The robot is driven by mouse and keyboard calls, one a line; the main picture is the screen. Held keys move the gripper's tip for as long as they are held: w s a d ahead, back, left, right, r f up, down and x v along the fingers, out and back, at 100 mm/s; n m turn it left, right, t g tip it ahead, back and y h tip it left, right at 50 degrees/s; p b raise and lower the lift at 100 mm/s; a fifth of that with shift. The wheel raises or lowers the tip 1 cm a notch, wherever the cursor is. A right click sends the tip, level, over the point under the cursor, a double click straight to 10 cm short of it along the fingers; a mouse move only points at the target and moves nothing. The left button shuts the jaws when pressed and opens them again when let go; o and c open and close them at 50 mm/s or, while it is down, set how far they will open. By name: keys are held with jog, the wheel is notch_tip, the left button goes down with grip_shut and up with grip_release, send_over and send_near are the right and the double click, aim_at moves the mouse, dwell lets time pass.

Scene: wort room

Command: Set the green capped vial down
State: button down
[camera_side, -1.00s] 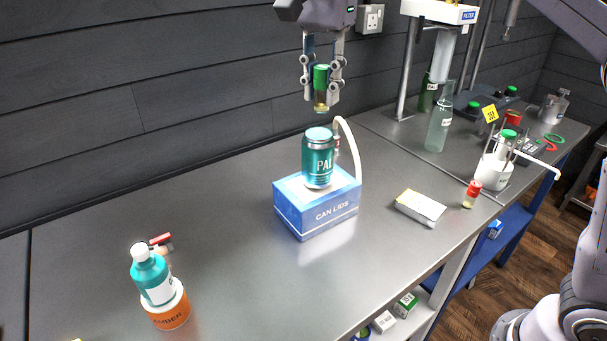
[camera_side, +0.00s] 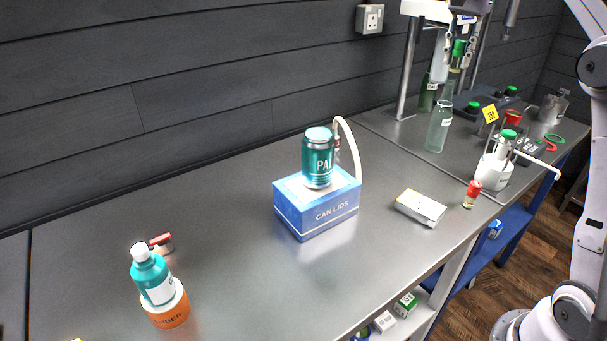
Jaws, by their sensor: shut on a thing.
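The green capped vial (camera_side: 459,48) is held upright in my gripper (camera_side: 459,60), well above the steel bench. My gripper is shut on it, with one finger on each side of the green cap. They are at the top right, in front of the white filter housing and above the clear bottle (camera_side: 439,125). The lower part of the vial is small and hard to make out.
A teal can (camera_side: 318,160) stands on a blue box (camera_side: 316,212) beside a white hose (camera_side: 352,145). A red-capped vial (camera_side: 472,194) and small white box (camera_side: 420,207) sit right of it. A white jug (camera_side: 494,172) stands farther right.

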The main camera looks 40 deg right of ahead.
notch_tip(320, 180, down, 18)
jog(key=d, duration=0.2)
jog(key=w+a+f, duration=0.3)
jog(key=w, duration=0.1)
jog(key=w+a+f, duration=0.4)
jog(key=shift+a, duration=0.3)
jog(key=shift+f, duration=2)
jog(key=shift+f, duration=0.1)
jog(key=c, duration=1.1)
grip_release()
jog(key=shift+c, duration=0.2)
